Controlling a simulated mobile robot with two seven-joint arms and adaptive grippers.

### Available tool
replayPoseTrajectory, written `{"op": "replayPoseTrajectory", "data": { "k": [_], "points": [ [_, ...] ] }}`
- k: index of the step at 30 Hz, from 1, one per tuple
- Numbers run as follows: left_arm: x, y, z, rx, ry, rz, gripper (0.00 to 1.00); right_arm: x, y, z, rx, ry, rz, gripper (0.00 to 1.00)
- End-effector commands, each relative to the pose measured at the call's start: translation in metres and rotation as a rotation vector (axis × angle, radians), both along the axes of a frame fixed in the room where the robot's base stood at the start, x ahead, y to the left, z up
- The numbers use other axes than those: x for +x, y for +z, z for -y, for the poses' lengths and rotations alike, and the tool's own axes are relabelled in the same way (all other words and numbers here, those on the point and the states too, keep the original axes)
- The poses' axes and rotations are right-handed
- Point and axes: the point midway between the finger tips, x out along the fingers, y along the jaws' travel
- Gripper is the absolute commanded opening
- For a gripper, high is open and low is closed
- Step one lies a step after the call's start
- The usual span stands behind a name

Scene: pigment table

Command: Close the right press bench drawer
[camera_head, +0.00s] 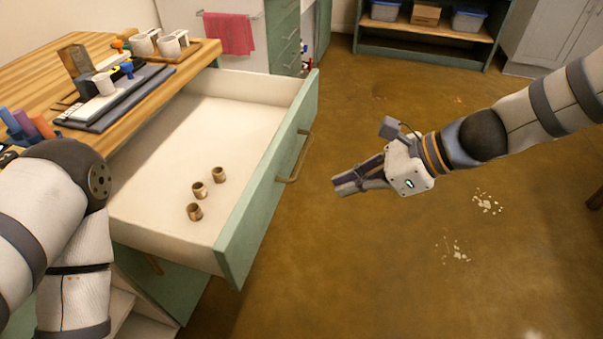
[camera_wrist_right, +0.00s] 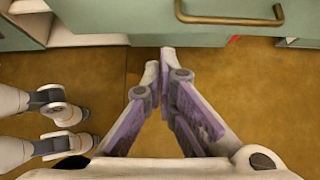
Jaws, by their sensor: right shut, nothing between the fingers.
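The drawer (camera_head: 262,205) with a green front and white inside stands pulled out from the wooden-topped bench. Its brass handle (camera_head: 295,158) is on the outer face of the front. Three small brownish cylinders (camera_head: 200,190) stand on the drawer floor. My right gripper (camera_head: 340,187) is shut and empty, to the right of the drawer front and apart from it, pointing toward it. In the right wrist view the fingertips (camera_wrist_right: 164,60) meet, with the handle (camera_wrist_right: 240,18) beyond them at the top. My left arm shows at the left edge of the head view; its gripper is not visible.
The bench top (camera_head: 45,88) holds a dark tray (camera_head: 115,98), several pigment sticks and white cups on a wooden board (camera_head: 190,50). A pink towel (camera_head: 229,34) hangs on a white cabinet behind. A shelf (camera_head: 430,28) with bins stands at the back.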

Motion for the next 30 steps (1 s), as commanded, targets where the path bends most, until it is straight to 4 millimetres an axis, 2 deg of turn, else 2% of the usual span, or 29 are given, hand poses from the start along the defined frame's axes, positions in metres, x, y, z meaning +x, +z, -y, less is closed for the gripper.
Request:
{"op": "replayPoseTrajectory", "data": {
  "k": [14,21,30],
  "points": [
    [-0.02,-0.022,0.0,0.001,-0.003,-0.067,0.74,0.018,-0.071,-0.067,-0.005,0.005,-0.01,0.0],
    [-0.019,-0.021,0.0,0.0,-0.002,-0.064,0.74,0.03,-0.068,-0.1,-0.007,0.006,-0.001,0.0],
    [-0.019,-0.021,0.0,0.0,-0.002,-0.064,0.74,0.033,-0.068,-0.106,-0.007,0.004,-0.002,0.0]
  ]
}}
